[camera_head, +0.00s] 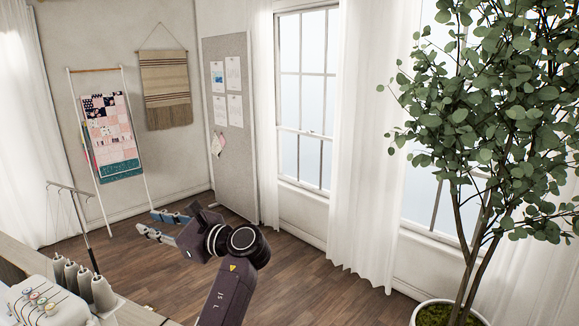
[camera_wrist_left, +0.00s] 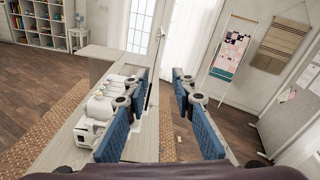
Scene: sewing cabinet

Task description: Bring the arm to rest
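My left arm (camera_head: 233,283) comes up from the bottom of the head view, its dark wrist bent toward the left. My left gripper (camera_head: 147,221) points left, over the floor beyond the table end in the picture. Its two fingers with blue pads stand apart with nothing between them. The left wrist view also shows the gripper (camera_wrist_left: 160,78) open and empty, with floor and a white curtain seen through the gap. My right gripper is in neither view.
A white sewing machine with thread cones (camera_head: 84,279) stands on the table (camera_head: 15,262) at lower left. A thin thread stand (camera_head: 83,225) rises behind it. A potted tree (camera_head: 445,314) stands at right. The wooden floor (camera_head: 320,280) between is clear.

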